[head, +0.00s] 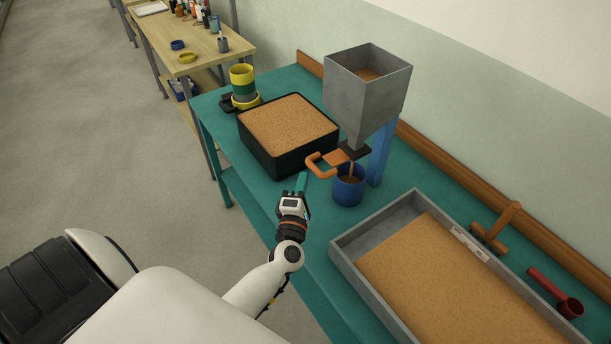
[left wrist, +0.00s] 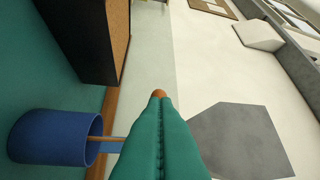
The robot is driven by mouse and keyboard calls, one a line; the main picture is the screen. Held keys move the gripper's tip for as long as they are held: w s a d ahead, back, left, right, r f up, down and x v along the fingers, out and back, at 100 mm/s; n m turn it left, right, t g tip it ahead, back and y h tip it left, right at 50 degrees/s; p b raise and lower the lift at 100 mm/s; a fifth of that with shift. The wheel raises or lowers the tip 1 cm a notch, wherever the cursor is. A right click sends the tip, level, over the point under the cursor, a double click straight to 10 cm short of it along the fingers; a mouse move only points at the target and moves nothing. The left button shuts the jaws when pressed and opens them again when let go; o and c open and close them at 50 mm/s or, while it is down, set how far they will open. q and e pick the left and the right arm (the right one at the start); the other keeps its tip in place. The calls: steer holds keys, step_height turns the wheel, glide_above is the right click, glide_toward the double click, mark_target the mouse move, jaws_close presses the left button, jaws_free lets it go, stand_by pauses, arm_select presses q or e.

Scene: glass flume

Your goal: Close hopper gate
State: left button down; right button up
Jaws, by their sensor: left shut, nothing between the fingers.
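The grey hopper (head: 366,90) stands over the bench with some sand inside. Its orange gate handle (head: 318,168) sticks out to the left below the hopper's spout, and a thin brown stream runs from the spout into a blue cup (head: 347,186). My left gripper (head: 301,183) is shut and empty, just in front of and below the handle. In the left wrist view its teal fingers (left wrist: 160,110) are together, with a small orange tip of the handle (left wrist: 159,93) showing just beyond them; I cannot tell if they touch. The cup (left wrist: 50,137) also shows there. My right gripper is out of view.
A black box of sand (head: 275,150) stands behind the handle, close to it. A grey flume tray of sand (head: 345,255) lies at front right, with a wooden scraper (head: 495,228) and a red scoop (head: 570,307). Stacked cups (head: 242,75) stand at the bench's far end.

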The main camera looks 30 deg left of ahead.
mark_target(335, 158)
arm_select(q)
steer(key=shift+w+d+r, duration=0.1)
steer(key=shift+w+d, duration=0.1)
steer(key=shift+w, duration=0.25)
steer(key=shift+w+d+r, duration=0.1)
steer(key=shift+w+d, duration=0.15)
steer(key=shift+w, duration=0.3)
steer(key=shift+w+d, duration=0.2)
steer(key=shift+w, duration=0.35)
